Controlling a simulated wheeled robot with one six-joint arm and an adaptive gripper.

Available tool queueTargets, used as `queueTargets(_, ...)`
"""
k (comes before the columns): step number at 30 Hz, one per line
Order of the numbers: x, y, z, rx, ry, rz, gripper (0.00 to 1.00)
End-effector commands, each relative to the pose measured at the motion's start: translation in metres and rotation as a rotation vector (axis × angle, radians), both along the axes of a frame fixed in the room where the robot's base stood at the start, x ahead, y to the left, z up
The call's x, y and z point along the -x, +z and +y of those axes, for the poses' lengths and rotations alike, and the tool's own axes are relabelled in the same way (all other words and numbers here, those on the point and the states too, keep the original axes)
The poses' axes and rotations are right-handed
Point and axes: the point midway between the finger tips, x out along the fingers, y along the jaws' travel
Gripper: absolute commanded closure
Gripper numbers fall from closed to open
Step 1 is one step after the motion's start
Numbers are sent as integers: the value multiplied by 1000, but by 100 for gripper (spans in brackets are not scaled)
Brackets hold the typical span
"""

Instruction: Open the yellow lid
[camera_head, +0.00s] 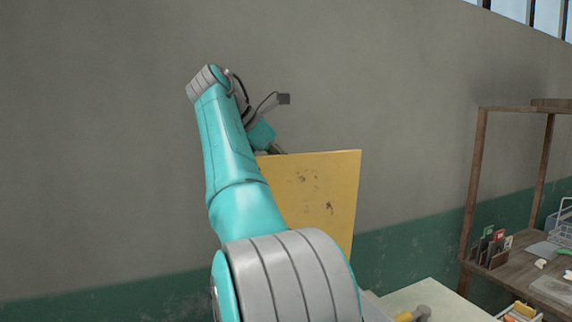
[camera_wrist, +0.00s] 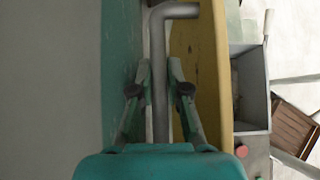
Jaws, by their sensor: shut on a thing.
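The yellow lid (camera_head: 318,195) stands raised and nearly upright in the head view, its face scuffed with dark marks. In the wrist view the lid (camera_wrist: 207,75) shows nearly edge-on, right of the fingers. A grey bent bar handle (camera_wrist: 157,45) runs alongside it. My gripper (camera_wrist: 160,90) has its two fingers on either side of this bar, shut on it. In the head view my gripper (camera_head: 279,149) is at the lid's top left edge, with its fingertips mostly hidden behind the lid. My arm hides the lid's lower left part.
A grey wall (camera_head: 110,120) with a green lower band is behind the lid. A wooden shelf bench (camera_head: 510,275) with small items stands at the right. In the wrist view an open grey box (camera_wrist: 252,85) and a brown crate (camera_wrist: 293,128) lie below, right of the lid.

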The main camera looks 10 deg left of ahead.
Motion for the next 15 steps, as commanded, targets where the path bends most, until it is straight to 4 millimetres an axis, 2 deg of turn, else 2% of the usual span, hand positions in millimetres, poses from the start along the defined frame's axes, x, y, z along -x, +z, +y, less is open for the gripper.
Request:
queueTargets(10,0,-1,0,2,0,4,100)
queueTargets(11,0,-2,0,2,0,4,77)
queueTargets(12,0,-2,0,1,1,3,67)
queueTargets(13,0,-1,0,1,1,3,60)
queueTargets(15,0,-1,0,1,0,3,59)
